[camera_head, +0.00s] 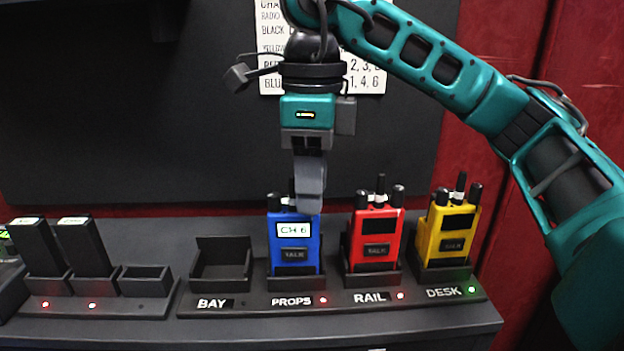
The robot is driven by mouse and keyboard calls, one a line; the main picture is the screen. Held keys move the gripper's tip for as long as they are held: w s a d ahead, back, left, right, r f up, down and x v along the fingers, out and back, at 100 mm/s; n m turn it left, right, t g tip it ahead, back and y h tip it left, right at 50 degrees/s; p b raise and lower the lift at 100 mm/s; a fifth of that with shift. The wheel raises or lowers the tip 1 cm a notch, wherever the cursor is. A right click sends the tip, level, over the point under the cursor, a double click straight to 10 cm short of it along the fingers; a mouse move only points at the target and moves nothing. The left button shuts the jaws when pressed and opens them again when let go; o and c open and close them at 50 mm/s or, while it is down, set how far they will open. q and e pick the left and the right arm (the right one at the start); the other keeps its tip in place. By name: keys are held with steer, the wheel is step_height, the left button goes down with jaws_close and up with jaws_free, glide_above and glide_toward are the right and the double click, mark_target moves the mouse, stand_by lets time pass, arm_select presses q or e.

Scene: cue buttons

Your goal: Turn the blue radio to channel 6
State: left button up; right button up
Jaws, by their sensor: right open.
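The blue radio (293,262) stands upright in the slot labelled PROPS. Its lit screen reads CH 6, and a TALK button sits below the screen. My right gripper (310,200) points down over the top of the blue radio and covers part of its top right, including any knob there. Its fingers are seen edge-on, with the gap between them not clear in this view; it is open. Whether it touches the radio is hard to tell. My left gripper is not in view.
A red radio (375,240) stands at RAIL and a yellow radio (446,238) at DESK, both with dark screens. The BAY slot (222,266) is empty. Dark batteries (84,247) stand in a charger at left. A partly covered channel chart (366,78) hangs behind.

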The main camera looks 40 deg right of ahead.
arm_select(q)
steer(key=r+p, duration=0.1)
steer(key=p, duration=0.1)
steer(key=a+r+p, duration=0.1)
steer(key=p, duration=0.1)
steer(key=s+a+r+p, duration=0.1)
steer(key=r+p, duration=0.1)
arm_select(e)
step_height(320, 180, up, 13)
steer(key=shift+f, duration=0.15)
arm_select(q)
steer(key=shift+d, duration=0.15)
arm_select(e)
steer(key=shift+f, duration=0.1)
